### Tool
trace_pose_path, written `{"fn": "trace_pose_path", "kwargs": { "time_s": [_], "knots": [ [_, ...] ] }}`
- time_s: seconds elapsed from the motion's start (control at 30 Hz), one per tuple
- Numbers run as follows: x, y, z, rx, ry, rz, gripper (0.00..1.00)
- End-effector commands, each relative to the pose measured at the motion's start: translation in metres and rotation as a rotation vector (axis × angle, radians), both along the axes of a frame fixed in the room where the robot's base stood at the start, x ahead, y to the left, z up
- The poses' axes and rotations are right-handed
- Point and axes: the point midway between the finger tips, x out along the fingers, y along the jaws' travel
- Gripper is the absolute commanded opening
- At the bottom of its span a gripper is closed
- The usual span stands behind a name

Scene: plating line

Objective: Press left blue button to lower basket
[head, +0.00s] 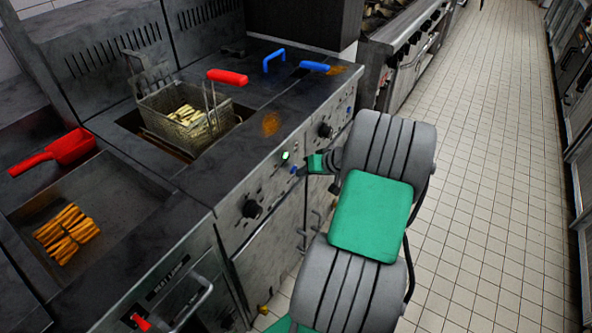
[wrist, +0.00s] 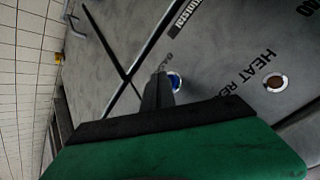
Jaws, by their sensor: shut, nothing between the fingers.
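The left blue button (head: 294,170) is on the fryer's front panel, beside a lit green light (head: 285,156). It also shows in the wrist view as a blue disc in a pale ring (wrist: 176,82). My gripper (head: 304,171) is shut and empty, with its tips close to the button. In the wrist view the dark fingertips (wrist: 161,78) overlap the button's left edge; I cannot tell whether they touch it. The wire basket (head: 185,112) with fries hangs over the left fryer well, its red handle (head: 227,77) toward the panel.
Black knobs (head: 252,208) sit on the panel either side of the button. Blue handles (head: 314,67) lie at the right fryer. A tray of fries (head: 110,190) and a red scoop (head: 68,148) are at left. The tiled floor (head: 480,180) at right is clear.

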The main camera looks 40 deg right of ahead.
Motion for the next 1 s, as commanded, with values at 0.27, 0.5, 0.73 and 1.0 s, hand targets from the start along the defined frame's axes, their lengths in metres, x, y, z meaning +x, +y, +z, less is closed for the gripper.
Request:
{"fn": "trace_pose_path", "kwargs": {
  "time_s": [0.27,0.5,0.73,1.0],
  "knots": [
    [-0.006,-0.002,0.000,0.000,0.001,0.000,0.00],
    [-0.019,-0.007,0.000,0.001,0.001,-0.003,0.00],
    [-0.044,-0.016,0.000,0.001,0.001,-0.002,0.00],
    [-0.063,-0.022,0.000,0.000,0.000,0.000,0.00]
  ]
}}
